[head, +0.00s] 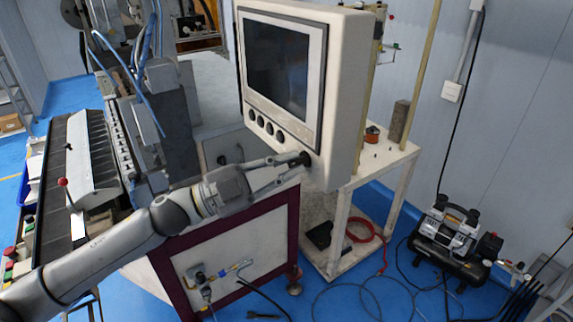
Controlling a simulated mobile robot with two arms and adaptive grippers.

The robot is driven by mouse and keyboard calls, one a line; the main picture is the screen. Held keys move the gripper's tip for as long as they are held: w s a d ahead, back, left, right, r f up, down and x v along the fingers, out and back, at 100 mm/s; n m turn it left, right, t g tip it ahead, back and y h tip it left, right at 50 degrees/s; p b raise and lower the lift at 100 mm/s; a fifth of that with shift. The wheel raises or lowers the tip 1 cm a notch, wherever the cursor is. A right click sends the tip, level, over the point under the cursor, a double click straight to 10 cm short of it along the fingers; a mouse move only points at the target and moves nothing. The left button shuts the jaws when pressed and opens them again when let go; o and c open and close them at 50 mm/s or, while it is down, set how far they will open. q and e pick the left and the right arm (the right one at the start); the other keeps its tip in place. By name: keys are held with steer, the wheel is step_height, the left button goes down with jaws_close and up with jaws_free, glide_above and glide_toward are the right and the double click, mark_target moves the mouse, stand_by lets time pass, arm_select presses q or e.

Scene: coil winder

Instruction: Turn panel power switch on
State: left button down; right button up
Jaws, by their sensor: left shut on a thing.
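The control panel (333,95) is a cream box with a dark screen (277,66), and it hangs at the upper middle of the head view. A row of dark round knobs (262,122) runs below the screen. The panel power switch (305,158) is a dark knob at the panel's lower right corner. My left gripper (296,164) reaches in from the left, and its fingertips are shut on this switch. The fingers partly cover the switch, and I cannot tell which way it is turned. My right gripper is not in view.
A compressor (449,240) and loose hoses lie on the blue floor at right. Winder machinery (95,150) fills the left side. A maroon-framed cabinet (235,250) stands below my left gripper.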

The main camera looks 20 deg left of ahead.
arm_select(q)
steer(key=m+g, duration=0.1)
steer(key=m, duration=0.1)
steer(key=m+g+p, duration=0.1)
steer(key=m, duration=0.2)
steer(key=shift+r, duration=0.15)
steer(key=shift+m+g+y+p, duration=0.5)
steer(key=shift+m+y+p, duration=0.45)
steer(key=shift+m, duration=1.15)
steer(key=shift+f, duration=0.2)
steer(key=shift+h, duration=0.25)
steer(key=c, duration=1.5)
jaws_free()
steer(key=shift+a, duration=0.15)
steer(key=shift+s+a, duration=0.35)
steer(key=shift+a, duration=0.15)
steer(key=v, duration=1)
steer(key=shift+s+a, duration=0.2)
steer(key=shift+a, duration=0.05)
steer(key=shift+r, duration=0.15)
